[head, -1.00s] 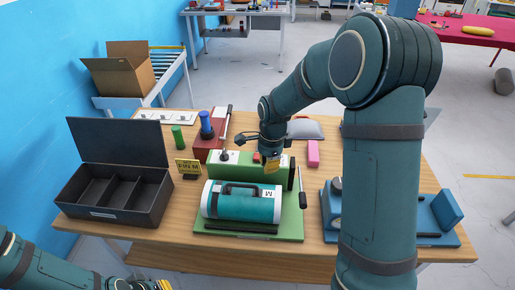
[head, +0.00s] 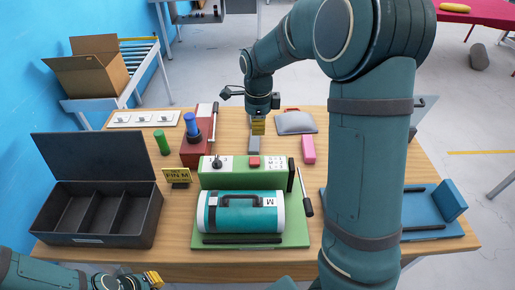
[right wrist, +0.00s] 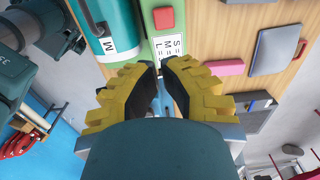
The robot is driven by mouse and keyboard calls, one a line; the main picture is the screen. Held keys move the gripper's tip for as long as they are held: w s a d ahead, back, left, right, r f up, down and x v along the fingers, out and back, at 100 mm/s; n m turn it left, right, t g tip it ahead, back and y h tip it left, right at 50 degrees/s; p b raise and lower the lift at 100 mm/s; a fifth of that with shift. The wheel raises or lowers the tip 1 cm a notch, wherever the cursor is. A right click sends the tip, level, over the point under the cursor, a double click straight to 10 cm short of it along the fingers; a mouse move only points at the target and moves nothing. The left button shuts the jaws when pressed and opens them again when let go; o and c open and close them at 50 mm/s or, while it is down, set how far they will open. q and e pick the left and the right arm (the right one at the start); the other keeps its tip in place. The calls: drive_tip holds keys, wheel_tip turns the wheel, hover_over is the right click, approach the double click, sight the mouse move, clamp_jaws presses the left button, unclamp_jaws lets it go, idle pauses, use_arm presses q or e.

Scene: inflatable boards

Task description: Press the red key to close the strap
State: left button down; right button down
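The red key (head: 254,161) sits on top of the green housing (head: 230,178), between a dial and a white S/M/L panel (head: 275,162). It also shows at the top of the right wrist view (right wrist: 164,18), uncovered. In front lies a teal roll (head: 240,213) with white ends, a dark handle and an M label. No strap can be made out clearly. My right gripper (head: 258,127) is apart from the key, above and beyond it in the head view. My left gripper (head: 152,280) is at the bottom left, partly cut off.
An open black compartment box (head: 100,240) stands left, near a yellow PIN M sign (head: 177,176). A red block with a blue knob (head: 192,125), a green cylinder (head: 161,142) and a pink block (head: 308,149) stand around the housing. A blue fixture (head: 425,215) lies right, partly behind my arm.

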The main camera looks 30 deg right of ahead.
sight(258, 162)
wheel_tip(258, 162, down, 14)
drive_tip(key=shift+r+b, duration=0.1)
drive_tip(key=shift+b, duration=0.3)
idle(0.3)
